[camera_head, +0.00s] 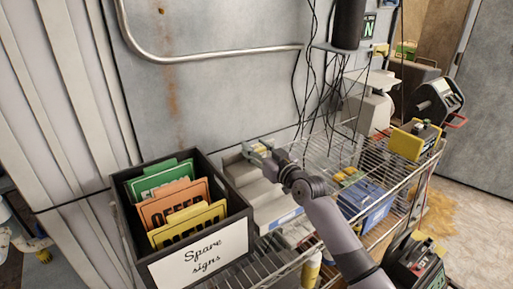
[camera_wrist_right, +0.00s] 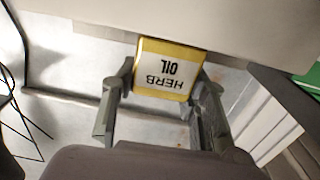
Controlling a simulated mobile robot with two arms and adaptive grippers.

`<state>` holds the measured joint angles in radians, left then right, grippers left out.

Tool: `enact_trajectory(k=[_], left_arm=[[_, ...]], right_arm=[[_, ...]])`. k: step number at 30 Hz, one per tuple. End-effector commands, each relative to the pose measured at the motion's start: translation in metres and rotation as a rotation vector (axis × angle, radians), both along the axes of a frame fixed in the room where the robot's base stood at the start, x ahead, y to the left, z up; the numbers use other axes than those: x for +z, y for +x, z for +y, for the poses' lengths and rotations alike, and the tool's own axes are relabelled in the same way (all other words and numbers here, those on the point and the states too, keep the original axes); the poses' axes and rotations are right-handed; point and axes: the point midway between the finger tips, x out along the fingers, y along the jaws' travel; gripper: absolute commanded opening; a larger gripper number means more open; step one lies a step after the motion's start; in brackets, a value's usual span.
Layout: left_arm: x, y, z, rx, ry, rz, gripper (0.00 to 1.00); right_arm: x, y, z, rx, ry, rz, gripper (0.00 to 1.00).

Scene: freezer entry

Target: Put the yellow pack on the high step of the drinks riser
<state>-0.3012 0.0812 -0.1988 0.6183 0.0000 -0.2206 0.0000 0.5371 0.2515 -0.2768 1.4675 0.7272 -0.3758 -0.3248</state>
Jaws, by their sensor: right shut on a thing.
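The yellow pack (camera_wrist_right: 166,69), with a white label reading HERB OIL upside down, sits between the fingers of my right gripper (camera_wrist_right: 157,105) in the wrist view. In the head view my right gripper (camera_head: 262,150) is at the back of the pale stepped drinks riser (camera_head: 257,193), close to the wall. It is shut on the pack, which is mostly hidden there by the fingers. The gripper is around the height of the high step. I cannot tell whether the pack touches that step. My left gripper is not in view.
A black box of spare signs (camera_head: 197,252) stands just left of the riser. A wire rack (camera_head: 318,155) runs right, holding a blue crate (camera_head: 368,203) and a yellow-and-black device (camera_head: 413,141).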

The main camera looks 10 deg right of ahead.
Motion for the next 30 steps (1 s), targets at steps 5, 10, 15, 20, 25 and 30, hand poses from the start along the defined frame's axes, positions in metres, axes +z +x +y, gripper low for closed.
enact_trajectory(k=[5,10,15,20,25,30], left_arm=[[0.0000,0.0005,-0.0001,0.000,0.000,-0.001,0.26],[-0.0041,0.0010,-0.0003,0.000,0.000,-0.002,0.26],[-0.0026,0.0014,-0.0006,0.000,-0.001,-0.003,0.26],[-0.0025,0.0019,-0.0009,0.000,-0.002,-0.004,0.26],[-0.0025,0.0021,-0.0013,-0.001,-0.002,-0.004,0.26],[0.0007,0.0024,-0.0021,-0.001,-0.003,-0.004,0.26]], right_arm=[[0.0006,0.0001,0.0000,0.000,0.001,-0.002,0.11],[-0.0039,0.0001,0.0000,0.000,0.001,-0.002,0.11],[-0.0031,0.0001,0.0000,0.000,0.001,0.000,0.50],[-0.0031,0.0000,0.0001,0.000,0.001,0.000,0.60],[-0.0030,0.0000,0.0001,0.000,0.001,0.000,0.60],[0.0007,0.0000,0.0002,0.000,0.002,0.000,0.60]])
